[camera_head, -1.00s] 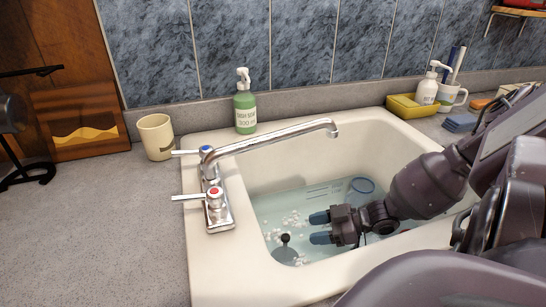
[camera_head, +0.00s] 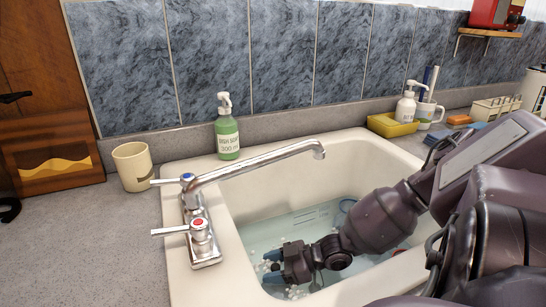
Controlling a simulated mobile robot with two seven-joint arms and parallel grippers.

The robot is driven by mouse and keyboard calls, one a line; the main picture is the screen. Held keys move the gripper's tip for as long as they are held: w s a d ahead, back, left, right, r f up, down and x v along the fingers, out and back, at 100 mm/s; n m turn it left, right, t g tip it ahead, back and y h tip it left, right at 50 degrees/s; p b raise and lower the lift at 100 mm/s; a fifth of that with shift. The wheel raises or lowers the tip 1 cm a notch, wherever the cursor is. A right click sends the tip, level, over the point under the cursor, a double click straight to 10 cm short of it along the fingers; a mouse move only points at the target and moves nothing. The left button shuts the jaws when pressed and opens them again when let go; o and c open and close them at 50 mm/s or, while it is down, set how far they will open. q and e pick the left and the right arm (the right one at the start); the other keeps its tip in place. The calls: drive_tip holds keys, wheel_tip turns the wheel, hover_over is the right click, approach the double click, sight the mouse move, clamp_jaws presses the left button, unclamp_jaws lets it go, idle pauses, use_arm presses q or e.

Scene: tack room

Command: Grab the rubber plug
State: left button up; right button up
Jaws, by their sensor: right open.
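The white sink (camera_head: 178,270) holds shallow water with white suds. My right gripper (camera_head: 270,267) is low in the sink near its left end, jaws open, its two blue-grey fingertips pointing left. In the earlier frame the rubber plug, a dark disc with a small round knob, stood on the sink floor there. Now the plug cannot be made out clearly; my fingers and the suds cover that spot. I cannot tell whether the knob is between the fingers. My left gripper is out of view.
The chrome faucet (camera_head: 250,166) arches over the sink from its left rim. A green soap bottle (camera_head: 227,135) stands behind, and a cream cup (camera_head: 132,167) is at left. A yellow caddy (camera_head: 388,126) sits at back right.

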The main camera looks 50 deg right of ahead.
drive_tip(key=shift+w+a+f, duration=0.15)
drive_tip(key=shift+w+a, duration=0.15)
clamp_jaws()
idle(0.3)
